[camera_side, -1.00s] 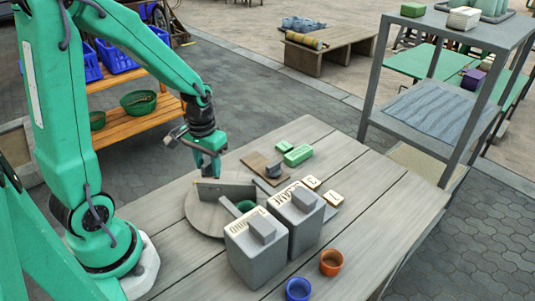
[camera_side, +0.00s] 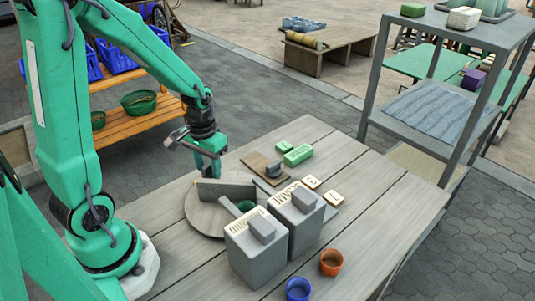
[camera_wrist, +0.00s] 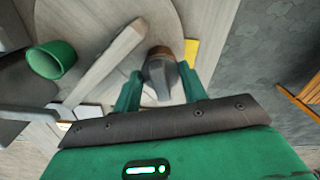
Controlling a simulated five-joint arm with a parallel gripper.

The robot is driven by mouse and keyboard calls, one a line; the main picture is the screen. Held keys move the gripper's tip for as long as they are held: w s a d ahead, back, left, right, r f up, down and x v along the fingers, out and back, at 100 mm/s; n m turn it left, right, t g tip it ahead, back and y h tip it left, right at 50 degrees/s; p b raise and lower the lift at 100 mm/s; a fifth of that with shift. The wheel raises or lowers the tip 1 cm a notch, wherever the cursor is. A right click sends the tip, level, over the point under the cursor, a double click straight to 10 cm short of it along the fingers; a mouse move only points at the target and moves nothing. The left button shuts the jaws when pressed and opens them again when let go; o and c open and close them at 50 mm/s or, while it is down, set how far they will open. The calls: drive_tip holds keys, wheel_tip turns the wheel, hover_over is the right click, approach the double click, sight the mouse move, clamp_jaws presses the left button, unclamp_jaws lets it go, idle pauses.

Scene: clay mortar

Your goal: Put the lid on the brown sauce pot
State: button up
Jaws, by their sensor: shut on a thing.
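My gripper (camera_wrist: 160,92) is shut on a grey lid-like piece (camera_wrist: 160,76), held between its two green fingers. A brown round thing (camera_wrist: 160,51), likely the brown sauce pot, shows just beyond the grey piece. Most of it is hidden, and I cannot tell whether the two touch. Both are over the round wooden board (camera_wrist: 92,20), which has upright dividers (camera_wrist: 105,62). In the side view my gripper (camera_side: 208,174) is low over the back of the board (camera_side: 205,219), behind a divider (camera_side: 228,189). The divider hides the pot and held piece there.
A green cup (camera_wrist: 52,60) stands across the divider. Two grey lidded boxes (camera_side: 256,250) (camera_side: 296,215) stand close to the board. A blue cup (camera_side: 298,290) and an orange cup (camera_side: 331,262) are at the front. Green blocks (camera_side: 297,155) lie behind. The table's right side is clear.

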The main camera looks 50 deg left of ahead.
drive_tip(key=shift+f, duration=0.15)
idle(0.5)
drive_tip(key=o, duration=1.5)
drive_tip(key=shift+r, duration=0.2)
drive_tip(key=shift+r, duration=3.3)
drive_tip(key=shift+r, duration=0.1)
drive_tip(key=shift+r, duration=2.4)
drive_tip(key=shift+c, duration=0.4)
